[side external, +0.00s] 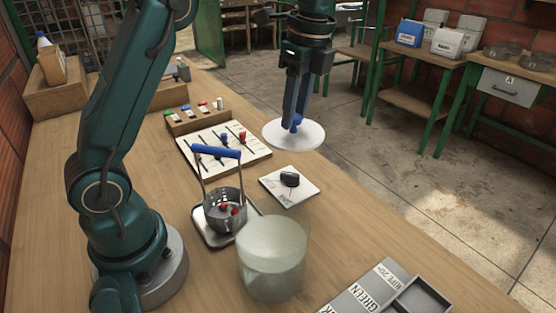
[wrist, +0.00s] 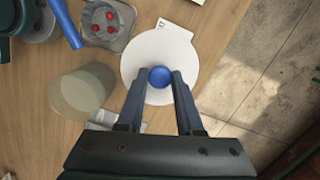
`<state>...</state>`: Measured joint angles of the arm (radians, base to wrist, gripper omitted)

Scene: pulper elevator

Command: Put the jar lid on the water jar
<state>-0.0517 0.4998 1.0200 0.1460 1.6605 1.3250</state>
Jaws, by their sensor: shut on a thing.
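The jar lid (side external: 286,136) is a white disc with a blue knob. My gripper (side external: 297,118) is shut on the blue knob and holds the lid level in the air, above the bench's right edge. In the wrist view the lid (wrist: 150,58) hangs below my gripper (wrist: 160,80), with the knob between the fingertips. The water jar (side external: 272,262) is a pale, see-through cylinder standing on the bench, nearer the camera than the lid. It also shows left of the lid in the wrist view (wrist: 82,92). The lid and jar are apart.
A metal basket (side external: 225,212) with a blue handle (side external: 217,152) and red berries stands on a tray beside the jar. A card (side external: 279,194) with a dark object lies near it. A slider board (side external: 205,158) is behind. A labelled grey tray (side external: 350,301) lies at front right.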

